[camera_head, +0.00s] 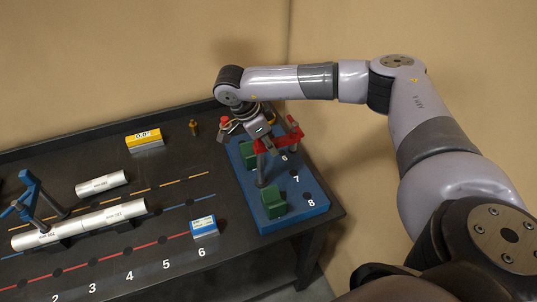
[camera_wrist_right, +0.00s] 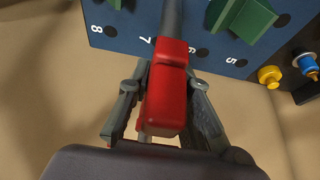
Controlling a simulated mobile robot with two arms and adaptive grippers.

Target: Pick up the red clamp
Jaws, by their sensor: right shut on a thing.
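The red clamp (camera_head: 290,143) is at the blue numbered board, near the numbers 6 and 7. My right gripper (camera_head: 268,143) is shut on it from above. In the right wrist view the clamp's red body (camera_wrist_right: 167,88) sits between the two fingers of my right gripper (camera_wrist_right: 165,112), with a grey shaft running up from it over the board. The gripper hides part of the clamp in the head view. I cannot tell whether the clamp's lower end touches the board. My left gripper is not in view.
The blue board (camera_head: 300,211) carries green blocks (camera_head: 273,203). A blue clamp (camera_head: 33,198) stands at a long white tube (camera_head: 85,222); a shorter tube (camera_head: 102,184) lies behind. A yellow box (camera_head: 145,142) and a blue-white box (camera_head: 204,227) are on the dark table. The table's right edge is close to the board.

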